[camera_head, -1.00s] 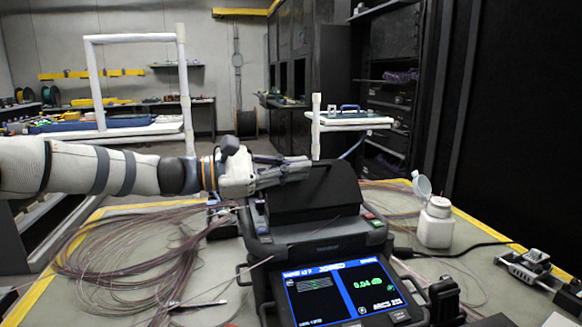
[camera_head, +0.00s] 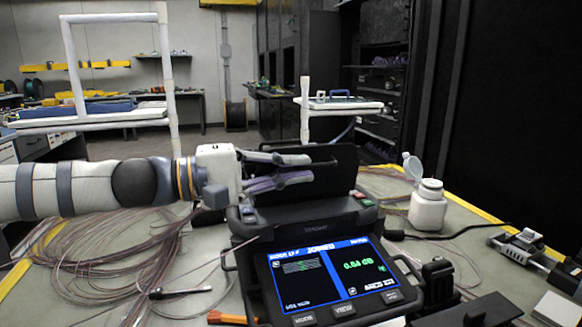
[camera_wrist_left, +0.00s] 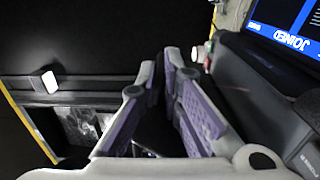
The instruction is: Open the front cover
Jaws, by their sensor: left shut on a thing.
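The fusion splicer (camera_head: 305,225) stands on the table with its lit screen (camera_head: 326,276) facing me. Its black front cover (camera_head: 338,170) is swung up and stands nearly upright behind the screen. My left gripper (camera_head: 312,169) reaches in from the left, its two fingers pointing right and partly closed on the cover. The fingers (camera_wrist_left: 172,62) also show in the left wrist view, close together beside the dark splicer body; the spot where they grip is hard to make out there. My right gripper is not in view.
Loose fibre coils (camera_head: 100,260) spread over the table left of the splicer. A white bottle (camera_head: 428,206) with a flipped-up lid stands to its right, and a small metal device (camera_head: 520,243) lies farther right. A black block (camera_head: 440,282) is near the front right.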

